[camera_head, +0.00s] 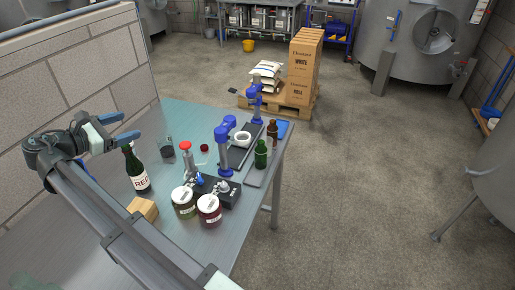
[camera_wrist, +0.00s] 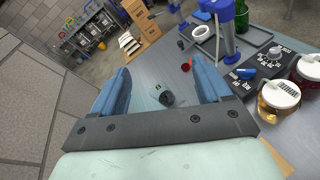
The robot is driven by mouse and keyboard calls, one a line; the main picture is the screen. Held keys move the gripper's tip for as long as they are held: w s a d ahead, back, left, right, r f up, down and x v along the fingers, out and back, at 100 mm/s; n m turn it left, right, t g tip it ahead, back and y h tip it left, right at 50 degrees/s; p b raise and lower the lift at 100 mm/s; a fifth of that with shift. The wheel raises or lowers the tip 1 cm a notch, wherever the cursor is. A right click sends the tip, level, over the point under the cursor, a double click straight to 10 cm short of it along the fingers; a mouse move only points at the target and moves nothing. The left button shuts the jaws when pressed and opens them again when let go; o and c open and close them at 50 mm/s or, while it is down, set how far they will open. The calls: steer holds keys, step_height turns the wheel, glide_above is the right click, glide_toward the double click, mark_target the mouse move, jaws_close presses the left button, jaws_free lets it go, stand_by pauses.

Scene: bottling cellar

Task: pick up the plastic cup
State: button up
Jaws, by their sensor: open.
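The plastic cup (camera_head: 166,147) is clear, with something dark in its lower part. It stands on the steel table (camera_head: 185,120) near the wall side, behind and right of the wine bottle (camera_head: 136,170). In the wrist view the cup (camera_wrist: 161,94) shows between my two blue fingers, beyond them. My gripper (camera_head: 132,126) is open and empty, up and to the left of the cup in the head view. It also shows in the wrist view (camera_wrist: 161,75). Nothing touches the cup.
A red cap (camera_head: 204,148) lies right of the cup. Green (camera_head: 261,154) and brown (camera_head: 272,131) bottles stand at right.

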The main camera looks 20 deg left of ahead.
steer(key=w+d+f+m+g, duration=0.1)
steer(key=w+d+m+g, duration=0.3)
steer(key=w+d+m, duration=0.45)
steer(key=w+d+f+m+g, duration=0.2)
steer(key=w+d+m+g, duration=0.35)
steer(key=w, duration=0.65)
steer(key=w+d+r+m+g+y, duration=0.2)
steer(key=w+d+m+g, duration=0.1)
steer(key=w+d+m, duration=0.5)
steer(key=w+d+r+m+g+y, duration=0.2)
steer(key=w+d+r+m, duration=0.1)
steer(key=d+m, duration=0.5)
steer(key=n, duration=0.1)
glide_above(267, 145)
steer(key=w, duration=0.2)
step_height(267, 145, down, 10)
steer(key=f, duration=1.5)
steer(key=shift+a, duration=0.35)
steer(key=shift+c, duration=0.3)
steer(key=c, duration=1.1)
